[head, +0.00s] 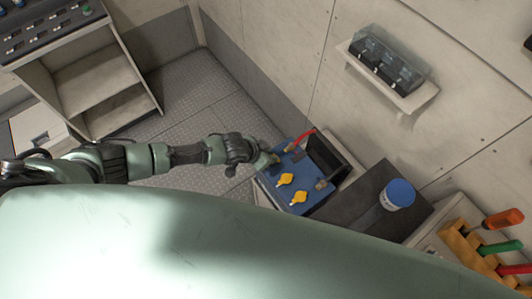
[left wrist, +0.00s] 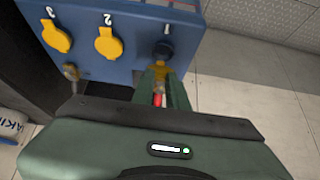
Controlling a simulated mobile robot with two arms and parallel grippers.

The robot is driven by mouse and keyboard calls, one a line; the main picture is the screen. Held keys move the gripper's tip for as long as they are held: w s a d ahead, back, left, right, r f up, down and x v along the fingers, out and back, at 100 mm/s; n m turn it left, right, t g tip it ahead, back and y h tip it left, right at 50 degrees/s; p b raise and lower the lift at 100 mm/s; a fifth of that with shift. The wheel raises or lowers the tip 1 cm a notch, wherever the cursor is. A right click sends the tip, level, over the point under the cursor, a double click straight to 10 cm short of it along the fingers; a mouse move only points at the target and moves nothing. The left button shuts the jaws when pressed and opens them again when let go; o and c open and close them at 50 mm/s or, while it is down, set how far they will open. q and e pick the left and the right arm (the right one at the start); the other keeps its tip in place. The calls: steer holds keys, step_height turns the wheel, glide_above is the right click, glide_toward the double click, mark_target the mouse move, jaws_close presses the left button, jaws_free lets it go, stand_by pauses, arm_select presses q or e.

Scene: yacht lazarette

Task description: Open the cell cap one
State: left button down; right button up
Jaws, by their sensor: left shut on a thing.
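A blue battery (head: 272,178) stands right of centre in the head view; its top fills the upper left of the left wrist view (left wrist: 135,62). Yellow cell caps two (left wrist: 108,43) and three (left wrist: 56,36) sit on it beside their white numbers; two yellow caps also show in the head view (head: 285,180). At number 1 a dark round fitting (left wrist: 162,49) shows. My left gripper (left wrist: 160,88) is at this end of the battery, shut on yellow cell cap one (left wrist: 159,70), mostly hidden between the fingers. Whether the cap still touches the fitting is unclear. My right gripper is not in view.
A red cable lead (head: 301,139) and a black box (head: 327,156) adjoin the battery. A blue-lidded tub (head: 398,193) stands to the right, beyond it a tool rack (head: 462,240). A wall shelf (head: 412,100) holds a clear case. Floor (head: 205,95) behind my arm is clear.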

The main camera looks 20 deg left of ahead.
arm_select(q)
steer(key=shift+w+d+r+g+y, duration=0.4)
steer(key=shift+w+d+g+y, duration=0.1)
steer(key=shift+w+g+y, duration=0.15)
steer(key=shift+w+d+g+y+b, duration=0.35)
steer(key=shift+w+d+g+y, duration=0.1)
steer(key=shift+g, duration=0.3)
steer(key=g+y+b, duration=0.1)
steer(key=b, duration=0.2)
steer(key=w+d+g+y+b, duration=0.1)
steer(key=g+b, duration=0.1)
steer(key=b, duration=0.1)
steer(key=w+d+g+y+b, duration=0.1)
steer(key=b, duration=0.3)
steer(key=shift+w+f+y, duration=0.25)
steer(key=shift+f+y, duration=0.05)
steer(key=shift+f, duration=0.05)
steer(key=shift+w+d+r+g+y+b, duration=0.15)
steer(key=shift+g+y+b, duration=0.15)
steer(key=shift+g+b, duration=0.5)
steer(key=c, duration=1.4)
jaws_free()
steer(key=shift+w, duration=0.1)
